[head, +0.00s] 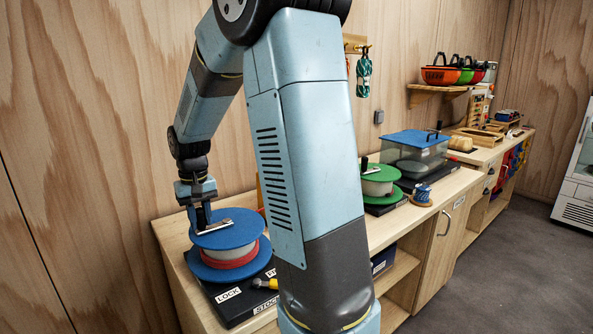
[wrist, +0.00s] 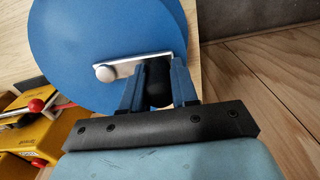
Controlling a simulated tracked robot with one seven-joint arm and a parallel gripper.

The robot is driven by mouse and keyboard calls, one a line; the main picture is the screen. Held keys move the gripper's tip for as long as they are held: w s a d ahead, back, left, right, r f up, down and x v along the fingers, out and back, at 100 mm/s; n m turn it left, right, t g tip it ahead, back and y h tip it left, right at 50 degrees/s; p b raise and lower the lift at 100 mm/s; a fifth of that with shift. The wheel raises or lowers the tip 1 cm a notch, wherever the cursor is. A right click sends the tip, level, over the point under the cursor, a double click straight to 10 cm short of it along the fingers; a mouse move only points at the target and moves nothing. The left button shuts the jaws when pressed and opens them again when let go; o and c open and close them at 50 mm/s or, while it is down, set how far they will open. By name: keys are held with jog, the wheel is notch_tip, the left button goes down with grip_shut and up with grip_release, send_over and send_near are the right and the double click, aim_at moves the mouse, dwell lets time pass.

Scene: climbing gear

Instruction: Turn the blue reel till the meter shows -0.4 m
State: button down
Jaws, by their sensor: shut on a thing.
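The blue reel (head: 237,236) lies flat on a black base (head: 232,306), with white and red line wound between its two blue discs. In the wrist view its upper disc (wrist: 75,35) fills the upper left. A metal crank arm (wrist: 132,64) runs from a pale round hub to a black handle (wrist: 156,88). My gripper (head: 203,218) points down over the reel and is shut on the handle, as the wrist view shows with a finger on each side (wrist: 155,85). No meter reading can be made out in either view.
The base carries "LOCK" and "STOCK" labels and a yellow-tipped part (head: 265,283). A yellow device with a red-knobbed lever (wrist: 36,105) sits beside the reel. A green reel (head: 379,181) and a blue-lidded clear box (head: 415,150) stand farther along the bench.

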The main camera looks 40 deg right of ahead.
aim_at(199, 208)
jog(key=shift+s+f, duration=0.1)
jog(key=shift+f, duration=0.1)
jog(key=c, duration=0.8)
grip_release()
jog(key=shift+r, duration=0.1)
jog(key=shift+r, duration=0.45)
notch_tip(199, 208, up, 13)
jog(key=shift+f, duration=0.1)
jog(key=s+t, duration=0.2)
jog(key=s, duration=0.6)
jog(key=s+t, duration=0.1)
jog(key=s, duration=0.7)
jog(key=s+t, duration=0.2)
jog(key=s, duration=0.7)
jog(key=shift+f+n+t, duration=0.25)
jog(key=shift+n+t, duration=0.05)
jog(key=shift+n, duration=0.1)
